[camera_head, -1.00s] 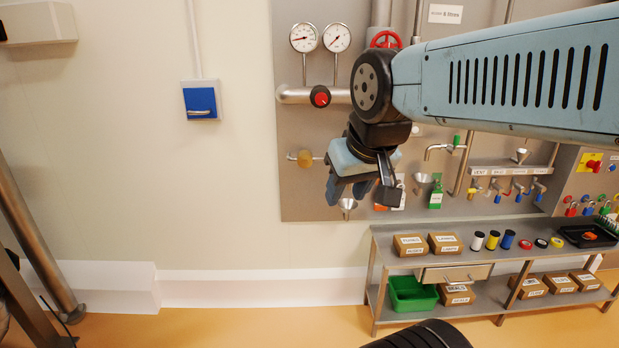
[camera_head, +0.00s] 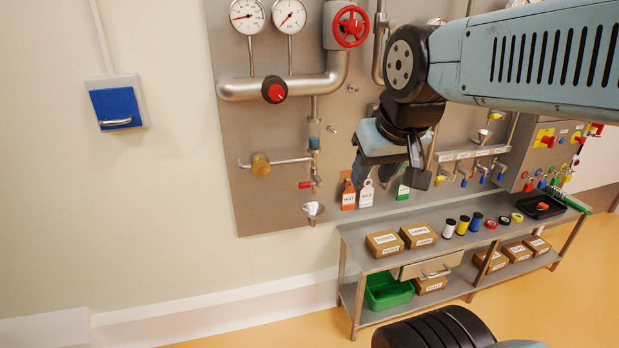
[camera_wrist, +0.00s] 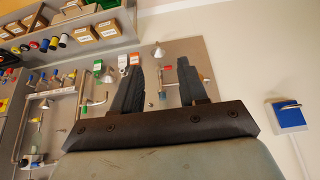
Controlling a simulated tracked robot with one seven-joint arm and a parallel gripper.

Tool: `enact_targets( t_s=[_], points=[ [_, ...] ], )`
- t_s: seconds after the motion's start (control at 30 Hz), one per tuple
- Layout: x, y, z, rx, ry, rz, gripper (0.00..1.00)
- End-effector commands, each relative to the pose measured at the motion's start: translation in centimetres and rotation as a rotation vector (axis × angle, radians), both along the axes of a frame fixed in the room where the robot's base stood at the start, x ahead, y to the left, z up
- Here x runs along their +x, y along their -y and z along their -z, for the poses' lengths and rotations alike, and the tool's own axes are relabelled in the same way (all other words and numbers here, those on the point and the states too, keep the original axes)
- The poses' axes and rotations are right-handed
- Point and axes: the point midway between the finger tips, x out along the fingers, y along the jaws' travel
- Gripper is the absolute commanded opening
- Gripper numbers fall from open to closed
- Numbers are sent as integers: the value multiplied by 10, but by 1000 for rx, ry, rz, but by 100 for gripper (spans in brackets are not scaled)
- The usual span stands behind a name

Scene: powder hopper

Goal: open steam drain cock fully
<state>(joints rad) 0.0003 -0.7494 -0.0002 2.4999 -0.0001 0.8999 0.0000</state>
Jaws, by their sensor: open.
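A small cock with a red handle (camera_head: 306,184) sits low on the thin vertical pipe under the sight glass (camera_head: 314,133), above a metal funnel (camera_head: 313,209). Its handle looks roughly level, pointing left. My gripper (camera_head: 372,172) is open and empty, in front of the panel to the right of the cock in the head view. In the wrist view, the scene appears upside down, and a red handle (camera_wrist: 168,68) shows beyond and between my two fingertips (camera_wrist: 160,68). Nothing touches the cock. I cannot read a label on it.
A brass fitting (camera_head: 260,164) is left of the cock. Hanging tags (camera_head: 366,193) are to its right. Above are a steam pipe (camera_head: 235,88) with a red-and-black knob (camera_head: 274,89) and a red handwheel (camera_head: 350,27). A metal bench (camera_head: 350,240) stands below right.

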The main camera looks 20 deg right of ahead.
Motion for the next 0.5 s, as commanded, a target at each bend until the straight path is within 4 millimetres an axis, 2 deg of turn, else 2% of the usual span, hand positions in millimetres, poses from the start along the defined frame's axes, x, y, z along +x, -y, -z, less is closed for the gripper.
enact_targets(
  t_s=[0.3, 0.4, 0.5],
  points=[
    [0, 0, 0, 0, 0, -1, 43],
    [1, 0, 0, -1, 1, -2, 50],
    [9, 2, 0, -10, 11, -12, 50]
  ],
)
